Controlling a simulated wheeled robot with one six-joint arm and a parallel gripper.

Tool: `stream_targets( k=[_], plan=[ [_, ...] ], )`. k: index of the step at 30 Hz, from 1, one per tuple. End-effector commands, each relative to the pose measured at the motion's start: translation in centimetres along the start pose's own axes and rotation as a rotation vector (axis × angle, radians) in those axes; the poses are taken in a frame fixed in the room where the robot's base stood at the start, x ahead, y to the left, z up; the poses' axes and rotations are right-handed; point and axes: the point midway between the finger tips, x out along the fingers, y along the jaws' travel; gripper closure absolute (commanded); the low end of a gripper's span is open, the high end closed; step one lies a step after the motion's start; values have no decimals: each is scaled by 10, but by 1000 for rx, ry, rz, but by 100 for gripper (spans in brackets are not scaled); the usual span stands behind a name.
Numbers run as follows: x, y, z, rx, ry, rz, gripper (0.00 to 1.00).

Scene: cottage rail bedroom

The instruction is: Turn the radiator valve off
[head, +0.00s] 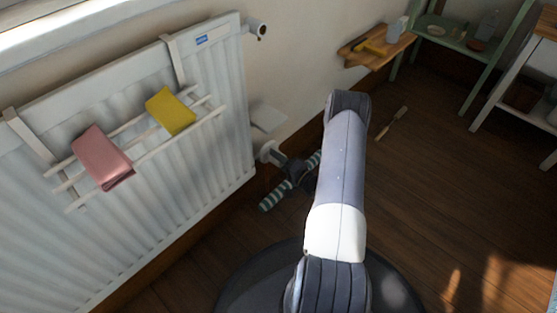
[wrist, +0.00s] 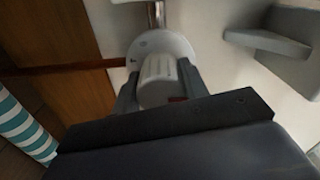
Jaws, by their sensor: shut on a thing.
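The radiator valve (wrist: 158,80) is a white ribbed knob on a pale round collar with a metal pipe behind it. In the head view the valve (head: 267,152) shows at the lower right end of the white radiator (head: 236,120). My gripper (wrist: 158,88) is shut on the valve knob, with one dark finger on each side of it. In the head view my gripper (head: 284,163) reaches the valve from the right, and my arm hides part of the floor behind. A small red mark shows at the knob's lower right edge. The valve's setting is not readable.
A grey-white ledge (wrist: 268,42) juts from the wall beside the valve. A rack on the radiator holds a pink cloth (head: 102,158) and a yellow cloth (head: 171,111). A brush (head: 392,122) lies on the open floor.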

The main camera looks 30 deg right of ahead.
Motion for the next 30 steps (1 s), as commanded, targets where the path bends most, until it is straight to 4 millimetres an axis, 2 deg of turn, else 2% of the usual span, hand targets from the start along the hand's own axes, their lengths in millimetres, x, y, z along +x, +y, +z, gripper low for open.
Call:
stream_targets(
  k=[8, 9, 16, 25, 30],
  plan=[
    [0, 1, 1, -1, -2, 1, 81],
    [0, 1, 1, -1, -2, 1, 55],
    [0, 0, 0, -1, -1, 0, 36],
    [-3, 0, 0, 0, 0, 1, 36],
    [-25, -2, -1, 3, 3, 2, 36]
  ],
)
